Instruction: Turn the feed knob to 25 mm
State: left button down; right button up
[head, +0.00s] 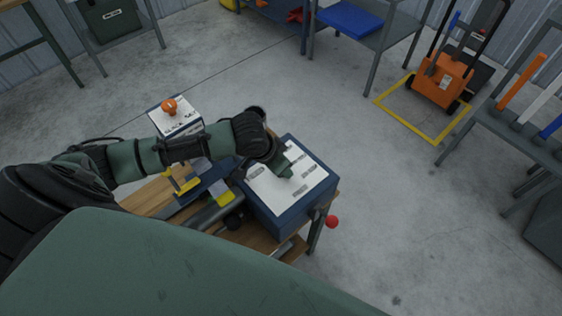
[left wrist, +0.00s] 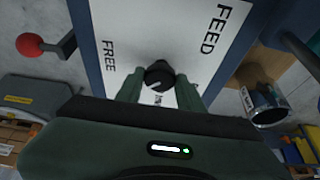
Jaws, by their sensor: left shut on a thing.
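The dark, round feed knob (left wrist: 159,74) sits on a white panel (left wrist: 130,25) in the left wrist view. The panel carries the words FEED and FREE. My left gripper (left wrist: 159,90) is shut on the knob, one green finger on each side. A small white mark shows by the knob's lower edge. The scale lettering below it is mostly hidden by my gripper, so I cannot read the setting. In the head view my left gripper (head: 284,167) reaches down onto the white top of a blue box (head: 285,221) and hides the knob. My right gripper is not in view.
A red ball lever (head: 332,221) sticks out beside the blue box. An orange cart (head: 440,80) stands far off; open floor lies between.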

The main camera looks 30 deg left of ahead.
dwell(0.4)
pick_arm(q)
jog(key=c, duration=0.9)
grip_release()
jog(key=shift+r, duration=0.1)
jog(key=b+v, duration=0.1)
jog(key=v, duration=0.6)
jog(key=shift+r, duration=0.3)
jog(key=shift+s+f, duration=0.1)
jog(key=shift+s, duration=0.15)
